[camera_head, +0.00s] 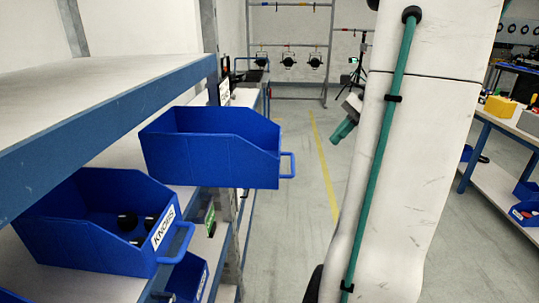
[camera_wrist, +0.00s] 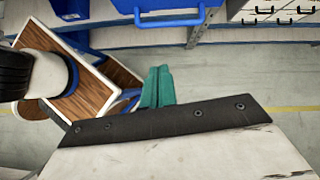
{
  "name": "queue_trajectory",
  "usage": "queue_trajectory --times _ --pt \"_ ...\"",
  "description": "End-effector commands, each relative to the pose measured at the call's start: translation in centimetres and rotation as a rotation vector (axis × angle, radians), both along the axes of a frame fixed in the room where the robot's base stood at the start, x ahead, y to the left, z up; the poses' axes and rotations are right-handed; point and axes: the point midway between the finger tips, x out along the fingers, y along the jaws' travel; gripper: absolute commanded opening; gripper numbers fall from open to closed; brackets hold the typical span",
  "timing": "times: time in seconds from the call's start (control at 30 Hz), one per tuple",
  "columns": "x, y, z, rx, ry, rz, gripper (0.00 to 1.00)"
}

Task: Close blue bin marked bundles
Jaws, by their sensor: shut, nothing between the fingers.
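A blue bin (camera_head: 210,150) sticks out past the shelf edge in the middle of the head view, with its blue handle (camera_head: 288,165) toward the aisle. Its label face is turned away, so I cannot read whether it says bundles. A blue bin with a handle (camera_wrist: 170,18) also shows at the top of the wrist view; I cannot tell for certain which bin it is. My gripper (camera_head: 343,131) is shut and empty, with green fingers, out over the aisle right of the bin and apart from it. Its fingers also show in the wrist view (camera_wrist: 157,88).
A blue bin marked KNOBS (camera_head: 90,235) with dark knobs inside sits lower left, also sticking out. Another labelled blue bin (camera_head: 188,280) is below it. A shelf board (camera_head: 110,105) overhangs on the left. The aisle floor (camera_head: 300,220) is clear; a workbench (camera_head: 500,130) stands right.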

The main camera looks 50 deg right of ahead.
Motion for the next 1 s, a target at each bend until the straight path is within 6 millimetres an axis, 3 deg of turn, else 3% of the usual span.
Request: queue_trajectory --times 0.1,0.2,0.7,1.0 --pt "-0.3 -2.0 0.3 0.062 0.000 -0.119 0.00" --pt "0.0 -2.1 -0.1 0.080 0.000 -0.146 0.00" --pt "4.6 2.1 -7.6 0.079 0.003 -0.141 0.00" --pt "7.2 4.2 -8.1 0.076 0.000 -0.142 0.00"
